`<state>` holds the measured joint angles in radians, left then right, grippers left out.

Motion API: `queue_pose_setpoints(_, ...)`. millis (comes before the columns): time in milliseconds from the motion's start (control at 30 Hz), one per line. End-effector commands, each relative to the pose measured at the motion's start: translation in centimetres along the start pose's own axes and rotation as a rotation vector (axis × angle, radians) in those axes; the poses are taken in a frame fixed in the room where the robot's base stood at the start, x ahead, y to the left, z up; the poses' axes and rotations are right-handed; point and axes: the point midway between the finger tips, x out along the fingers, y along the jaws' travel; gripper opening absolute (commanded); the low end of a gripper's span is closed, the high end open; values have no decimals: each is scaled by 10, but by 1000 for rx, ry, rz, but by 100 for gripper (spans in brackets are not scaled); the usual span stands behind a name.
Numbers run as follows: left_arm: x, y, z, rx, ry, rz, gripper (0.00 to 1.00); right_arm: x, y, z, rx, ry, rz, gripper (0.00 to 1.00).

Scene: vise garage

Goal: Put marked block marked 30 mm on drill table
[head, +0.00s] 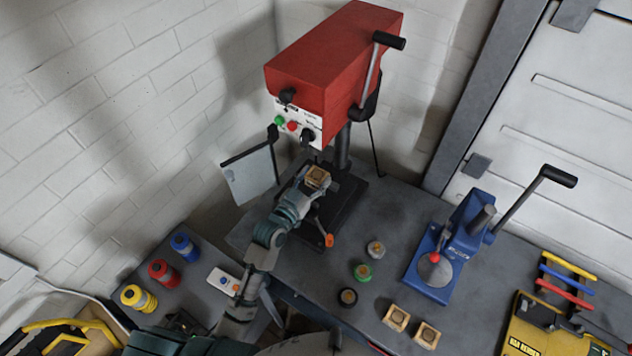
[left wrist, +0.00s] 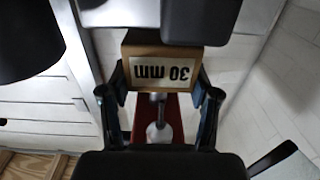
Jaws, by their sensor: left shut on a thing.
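The marked block (head: 317,177) is a small wooden block held at the drill press. In the left wrist view the block (left wrist: 162,72) shows a white label reading "30 mm", upside down. My left gripper (head: 312,182) is shut on it, with one finger on each side in the left wrist view (left wrist: 160,95). The red drill press (head: 335,65) stands at the back, and its dark drill table and base (head: 345,200) are partly hidden by my arm and gripper. I cannot tell whether the block touches the table. My right gripper is not in view.
Two more wooden blocks (head: 411,324) lie at the front of the grey bench (head: 320,270). A blue press (head: 440,250) stands to the right. A clear guard (head: 250,174) hangs left of the drill.

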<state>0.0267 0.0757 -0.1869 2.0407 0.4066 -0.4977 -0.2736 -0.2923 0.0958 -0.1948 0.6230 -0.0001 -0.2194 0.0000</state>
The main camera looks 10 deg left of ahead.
Motion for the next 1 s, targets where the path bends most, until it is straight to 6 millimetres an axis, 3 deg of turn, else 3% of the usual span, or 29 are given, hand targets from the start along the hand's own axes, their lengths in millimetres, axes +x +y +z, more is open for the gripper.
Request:
queue_pose_setpoints(133,0,0,20,0,-3,0,26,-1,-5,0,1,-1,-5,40)
queue_pose_setpoints(400,1,4,23,4,-2,1,26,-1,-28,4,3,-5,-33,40)
queue_pose_setpoints(900,0,2,35,3,-1,0,26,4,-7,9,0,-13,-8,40)
queue_pose_setpoints(933,0,2,35,3,-2,0,64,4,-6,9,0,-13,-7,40)
queue_pose_setpoints(1000,0,1,35,2,-1,0,82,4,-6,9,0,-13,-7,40)
